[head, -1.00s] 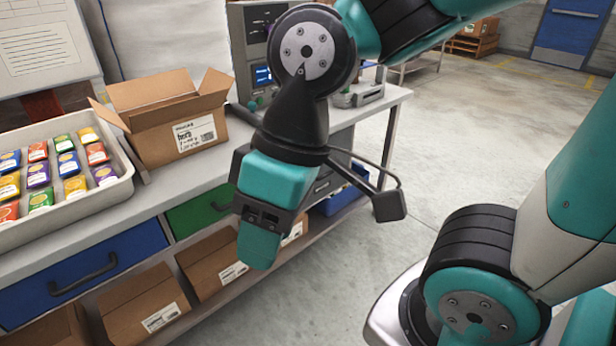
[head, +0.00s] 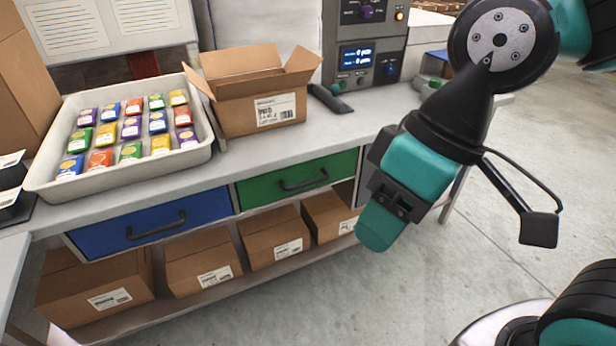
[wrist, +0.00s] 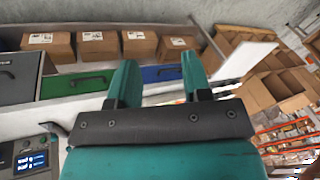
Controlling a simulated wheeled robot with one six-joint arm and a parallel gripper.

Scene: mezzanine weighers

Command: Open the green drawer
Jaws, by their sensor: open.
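The green drawer (head: 296,181) is closed under the bench top, with a black bar handle (head: 303,180) across its front. It also shows in the wrist view (wrist: 75,84), where my gripper's left finger overlaps its right end. My gripper (head: 380,225) is in front of the bench, to the right of the green drawer in the head view and apart from its handle. In the wrist view my gripper (wrist: 160,80) has its two teal fingers spread, with nothing between them.
A blue drawer (head: 150,225) is closed to the left of the green one. Several cardboard boxes (head: 273,238) stand on the shelf below. A tray of small packets (head: 205,152) and an open carton (head: 258,120) stand on the bench.

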